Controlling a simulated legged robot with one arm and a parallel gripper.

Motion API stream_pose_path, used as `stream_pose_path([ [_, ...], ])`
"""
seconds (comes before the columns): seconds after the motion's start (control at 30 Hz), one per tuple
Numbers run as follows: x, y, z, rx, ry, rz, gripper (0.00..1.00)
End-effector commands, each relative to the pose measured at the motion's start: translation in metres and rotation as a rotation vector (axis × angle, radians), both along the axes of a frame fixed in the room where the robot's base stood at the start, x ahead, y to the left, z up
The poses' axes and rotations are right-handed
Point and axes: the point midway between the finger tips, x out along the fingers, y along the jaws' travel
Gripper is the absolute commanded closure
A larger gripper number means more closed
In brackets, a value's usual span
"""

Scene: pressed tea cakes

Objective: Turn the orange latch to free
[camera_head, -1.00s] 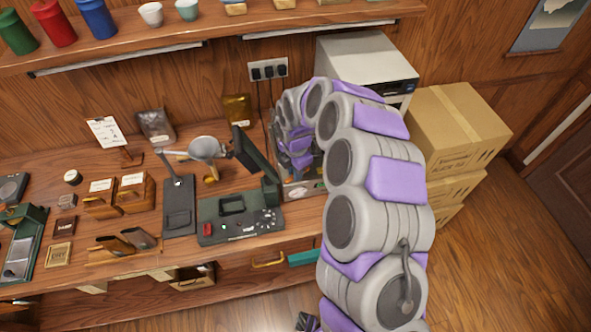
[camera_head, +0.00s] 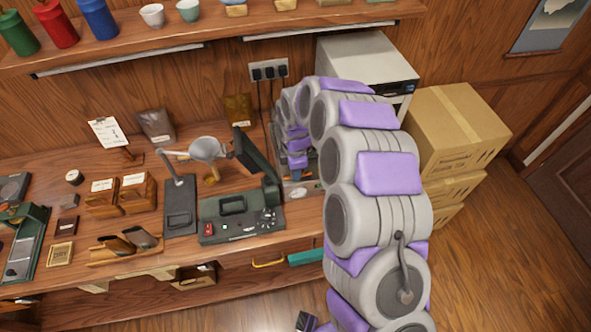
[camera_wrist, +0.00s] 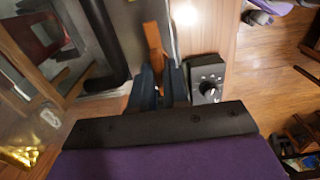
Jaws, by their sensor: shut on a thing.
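In the wrist view the orange latch (camera_wrist: 153,42) is a narrow upright strip in front of my gripper (camera_wrist: 159,80). My two dark fingers are closed on its near end. The latch's far part sticks out beyond the fingertips, beside a metal edge.
A small black box with a knob (camera_wrist: 208,82) stands just right of my fingers. A dark bar (camera_wrist: 98,40) is on the left. On the bench, a green device (camera_head: 240,218) with a raised lid stands left of my arm. Cartons (camera_head: 455,130) are stacked at right.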

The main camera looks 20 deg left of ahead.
Motion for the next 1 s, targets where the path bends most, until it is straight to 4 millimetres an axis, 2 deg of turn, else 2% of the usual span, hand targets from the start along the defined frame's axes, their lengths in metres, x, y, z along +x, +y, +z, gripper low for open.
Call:
stream_pose_path([
  [0.2, 0.002, 0.002, 0.002, 0.005, -0.007, 0.0, 1.0],
  [0.23, 0.002, 0.002, 0.002, 0.005, -0.006, 0.0, 0.82],
  [0.47, 0.001, 0.001, 0.001, 0.004, -0.005, 0.001, 0.62],
  [0.77, 0.001, -0.002, 0.005, 0.005, -0.004, 0.001, 0.62],
  [0.87, 0.001, -0.001, 0.016, 0.007, -0.006, 0.001, 0.62],
  [1.0, 0.001, -0.001, 0.042, 0.006, -0.006, 0.001, 0.62],
])
